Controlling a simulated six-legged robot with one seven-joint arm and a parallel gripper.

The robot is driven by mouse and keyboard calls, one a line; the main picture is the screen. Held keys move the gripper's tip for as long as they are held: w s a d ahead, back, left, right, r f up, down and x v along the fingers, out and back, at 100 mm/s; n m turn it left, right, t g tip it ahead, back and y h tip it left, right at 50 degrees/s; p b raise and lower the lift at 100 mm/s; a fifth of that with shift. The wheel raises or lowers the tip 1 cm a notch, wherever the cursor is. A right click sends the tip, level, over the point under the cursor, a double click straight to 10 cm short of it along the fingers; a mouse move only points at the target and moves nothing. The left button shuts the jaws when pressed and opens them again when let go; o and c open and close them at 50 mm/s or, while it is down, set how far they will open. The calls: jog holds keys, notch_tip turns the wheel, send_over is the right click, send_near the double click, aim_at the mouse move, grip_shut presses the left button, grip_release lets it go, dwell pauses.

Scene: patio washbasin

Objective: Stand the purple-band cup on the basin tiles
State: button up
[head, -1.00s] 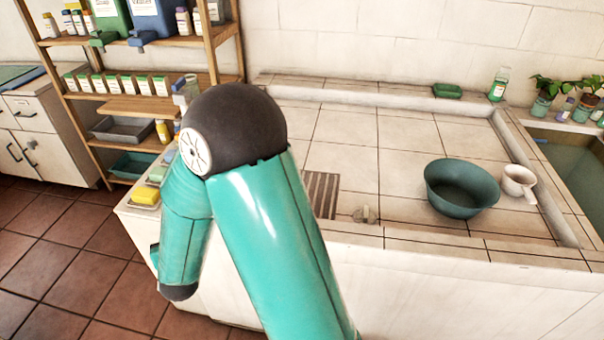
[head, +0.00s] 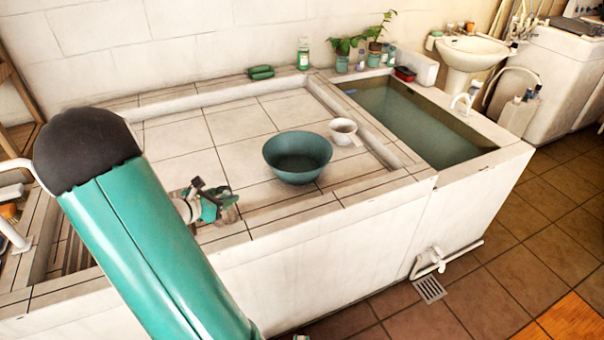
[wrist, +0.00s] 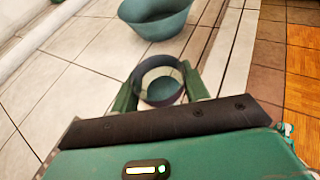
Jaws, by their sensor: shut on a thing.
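The cup (wrist: 141,86) is held upright or nearly so between the two green fingers of my gripper (wrist: 158,92) in the wrist view, with its open mouth facing the camera. Its wall is pale with a dark band at the rim; the purple is hard to tell. In the head view my gripper (head: 208,205) is low over the front left part of the basin tiles (head: 240,122), partly hidden by my arm. The cup is not clear there. Whether its base touches the tiles cannot be told.
A teal bowl (head: 297,157) stands to the right of my gripper, with a white dipper (head: 344,131) beside it. A raised rim edges the tiled area. A water-filled trough (head: 415,122) lies further right. Tiles behind the gripper are clear.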

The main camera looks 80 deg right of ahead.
jog(key=s+d+m+g+y, duration=0.1)
jog(key=s+d+m+g, duration=0.1)
jog(key=s, duration=0.3)
send_over(271, 202)
jog(key=f, duration=0.8)
jog(key=shift+a+f, duration=0.2)
jog(key=shift+f, duration=0.1)
jog(key=shift+d+f, duration=0.35)
jog(key=shift+f, duration=1.55)
jog(key=shift+f, duration=0.15)
jog(key=o, duration=1)
